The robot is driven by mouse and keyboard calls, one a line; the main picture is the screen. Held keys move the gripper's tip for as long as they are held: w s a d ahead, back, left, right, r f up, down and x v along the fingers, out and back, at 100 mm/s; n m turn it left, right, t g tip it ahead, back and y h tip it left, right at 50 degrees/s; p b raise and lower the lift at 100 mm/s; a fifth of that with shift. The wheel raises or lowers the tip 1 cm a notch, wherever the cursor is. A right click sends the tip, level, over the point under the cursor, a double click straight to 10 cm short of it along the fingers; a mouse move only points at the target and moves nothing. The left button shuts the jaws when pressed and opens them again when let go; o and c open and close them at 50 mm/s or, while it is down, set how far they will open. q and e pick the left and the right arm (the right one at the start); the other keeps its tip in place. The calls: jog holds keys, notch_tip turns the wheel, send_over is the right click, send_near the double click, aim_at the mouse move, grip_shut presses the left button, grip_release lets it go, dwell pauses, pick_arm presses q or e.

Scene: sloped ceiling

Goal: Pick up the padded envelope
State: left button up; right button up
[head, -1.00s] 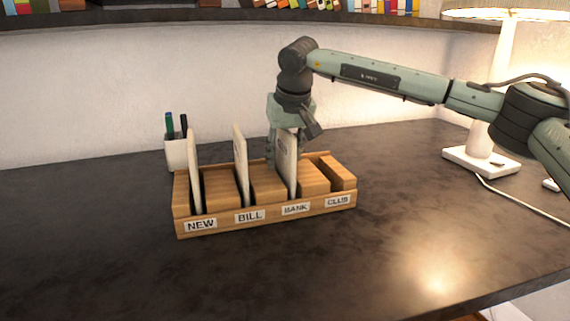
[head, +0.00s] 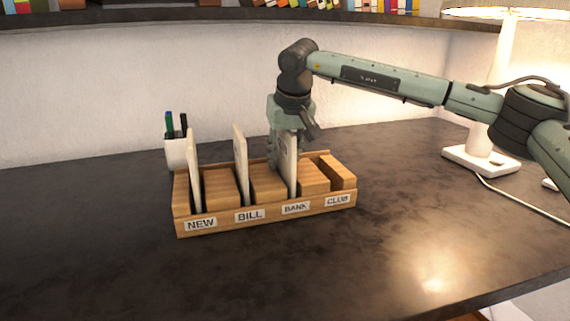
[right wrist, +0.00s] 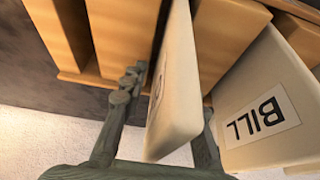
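Three pale, upright envelope-like items stand in a wooden sorter (head: 245,222): one in the NEW slot (head: 194,175), one in the BILL slot (head: 241,160), one by the BANK label (head: 291,172). I cannot tell from their looks which is padded. My right gripper (head: 283,152) points down over the BANK item. In the right wrist view its fingers (right wrist: 160,118) lie on either side of that pale item (right wrist: 178,88), with a gap at the left finger. The gripper is open around it. A neighbouring item (right wrist: 268,105) marked BILL shows beside it. My left gripper is out of view.
A white pen cup (head: 176,153) stands behind the sorter's left end. A lamp (head: 482,158) with a cable is at the right. The CLUB slot (head: 338,172) holds no upright item. The dark desk (head: 330,265) is clear in front.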

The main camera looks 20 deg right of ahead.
grip_shut()
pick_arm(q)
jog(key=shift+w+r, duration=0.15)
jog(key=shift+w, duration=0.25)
pick_arm(e)
jog(key=shift+r, duration=0.15)
